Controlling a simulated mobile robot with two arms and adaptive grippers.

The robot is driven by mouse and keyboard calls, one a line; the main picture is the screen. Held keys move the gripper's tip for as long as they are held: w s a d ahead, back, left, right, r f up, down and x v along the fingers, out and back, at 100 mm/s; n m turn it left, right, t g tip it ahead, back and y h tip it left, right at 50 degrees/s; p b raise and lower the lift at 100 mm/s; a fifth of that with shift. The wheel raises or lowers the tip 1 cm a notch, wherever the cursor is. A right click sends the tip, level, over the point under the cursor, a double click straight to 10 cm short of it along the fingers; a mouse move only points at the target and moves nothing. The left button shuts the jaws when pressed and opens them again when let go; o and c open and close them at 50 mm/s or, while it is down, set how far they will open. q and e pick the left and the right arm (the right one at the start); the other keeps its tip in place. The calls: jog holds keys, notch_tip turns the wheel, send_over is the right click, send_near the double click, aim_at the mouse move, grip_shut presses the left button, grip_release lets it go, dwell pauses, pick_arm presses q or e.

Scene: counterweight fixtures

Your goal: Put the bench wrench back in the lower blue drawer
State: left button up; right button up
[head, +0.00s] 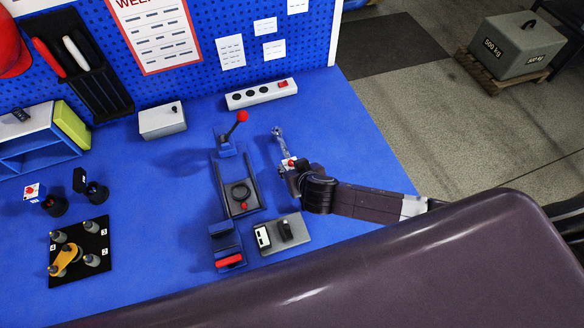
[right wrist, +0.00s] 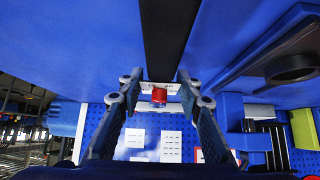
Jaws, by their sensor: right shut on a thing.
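The bench wrench (head: 281,142) is a slim silver tool with an open end pointing toward the pegboard. It stretches out from my right gripper (head: 289,165) over the right part of the blue bench. My right gripper is shut on its near end; a small red spot shows at the jaws. In the right wrist view both fingers (right wrist: 158,103) show around a dark bar and a red piece, but the wrench is not clear there. I cannot make out the lower blue drawer for certain. My left gripper is not in view.
A blue fixture with a red-tipped lever (head: 240,117) stands left of the gripper. A grey plate (head: 290,238) lies nearer. A power strip (head: 261,94) is along the pegboard. A blue shelf unit (head: 40,142) is at far left. The bench right of the wrench is clear.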

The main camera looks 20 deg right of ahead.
grip_shut()
jog(key=shift+w+r, duration=0.1)
jog(key=shift+r, duration=0.1)
jog(key=shift+r, duration=0.5)
jog(key=d+r+b, duration=0.2)
jog(key=r+b, duration=0.2)
jog(key=r, duration=1.3)
jog(key=d+r+b, duration=0.2)
jog(key=r+b, duration=0.3)
jog(key=r, duration=1.1)
jog(key=shift+r, duration=0.4)
jog(key=shift+d, duration=0.1)
